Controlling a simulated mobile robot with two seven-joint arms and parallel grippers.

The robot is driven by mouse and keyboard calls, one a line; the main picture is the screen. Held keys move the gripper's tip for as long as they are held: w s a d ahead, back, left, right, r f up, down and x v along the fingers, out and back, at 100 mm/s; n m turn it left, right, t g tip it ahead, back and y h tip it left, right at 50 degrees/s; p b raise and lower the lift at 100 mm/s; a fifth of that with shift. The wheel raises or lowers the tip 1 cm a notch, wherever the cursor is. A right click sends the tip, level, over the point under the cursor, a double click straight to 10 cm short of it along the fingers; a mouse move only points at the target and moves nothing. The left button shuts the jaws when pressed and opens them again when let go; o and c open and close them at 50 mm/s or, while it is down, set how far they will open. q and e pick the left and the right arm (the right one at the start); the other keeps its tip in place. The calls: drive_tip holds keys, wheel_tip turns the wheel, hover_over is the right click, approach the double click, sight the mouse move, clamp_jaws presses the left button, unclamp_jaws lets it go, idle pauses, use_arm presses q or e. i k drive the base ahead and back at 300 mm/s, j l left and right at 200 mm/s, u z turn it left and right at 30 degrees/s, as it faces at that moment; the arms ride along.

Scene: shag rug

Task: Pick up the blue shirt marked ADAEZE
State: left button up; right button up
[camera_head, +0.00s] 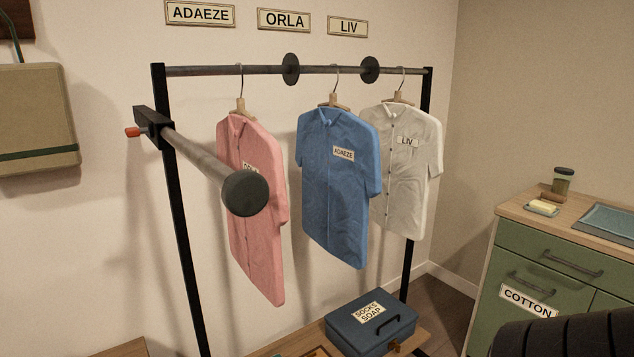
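The blue shirt (335,205) hangs in the middle of the rack, on a hanger (334,100) hooked over the rail (215,71). Its chest tag (343,153) reads ADAEZE. A pink shirt (253,215) hangs to its left, with a tag that seems to read ORLA, partly hard to make out. A white shirt (405,185) tagged LIV hangs to its right, its left edge close to or behind the blue sleeve. Neither of my grippers shows in the head view.
A side bar with a round end (245,193) juts forward before the pink shirt. Discs (291,69) divide the rail under wall signs ADAEZE (200,14), ORLA (284,20) and LIV (348,27). A blue box (371,325) sits below. A green cabinet (540,262) stands right.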

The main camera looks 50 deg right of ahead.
sight(338, 152)
drive_tip(key=l+u, duration=0.15)
drive_tip(key=l, duration=0.3)
drive_tip(key=k+l+u, duration=0.2)
drive_tip(key=l, duration=0.25)
drive_tip(key=k+l, duration=0.1)
drive_tip(key=l, duration=0.35)
drive_tip(key=k+l, duration=0.1)
drive_tip(key=l, duration=0.4)
drive_tip(key=l+u, duration=0.1)
drive_tip(key=l, duration=0.35)
drive_tip(key=k+l, duration=0.15)
drive_tip(key=l, duration=0.3)
